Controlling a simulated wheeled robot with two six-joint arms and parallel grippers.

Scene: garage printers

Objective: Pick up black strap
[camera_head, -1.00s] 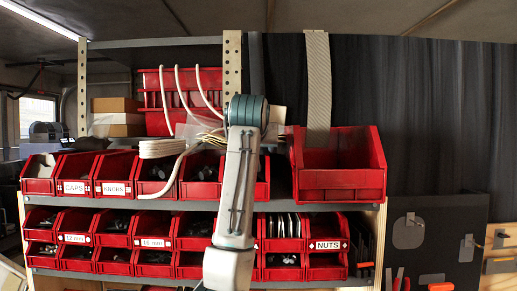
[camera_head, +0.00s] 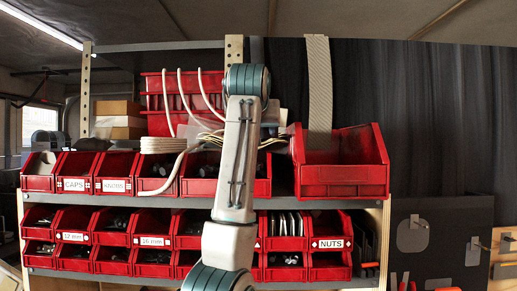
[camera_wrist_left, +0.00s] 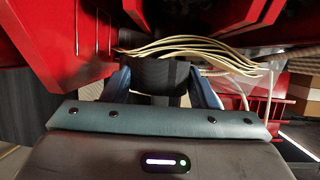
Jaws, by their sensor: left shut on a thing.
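In the left wrist view, the black strap (camera_wrist_left: 160,72) shows as a dark, ribbed band between the two blue-grey fingers of my left gripper (camera_wrist_left: 161,84). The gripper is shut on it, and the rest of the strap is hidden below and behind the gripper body. In the head view my left arm stands upright before the shelf and hides the fingers and the strap they hold. My right gripper is in neither view.
A shelf rack (camera_head: 160,203) carries rows of red bins. A large red bin (camera_head: 343,178) stands just right of my arm, below a hanging beige strap (camera_head: 318,90). Pale cables (camera_wrist_left: 190,47) lie close beyond the fingers. A dark curtain (camera_head: 430,110) hangs at right.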

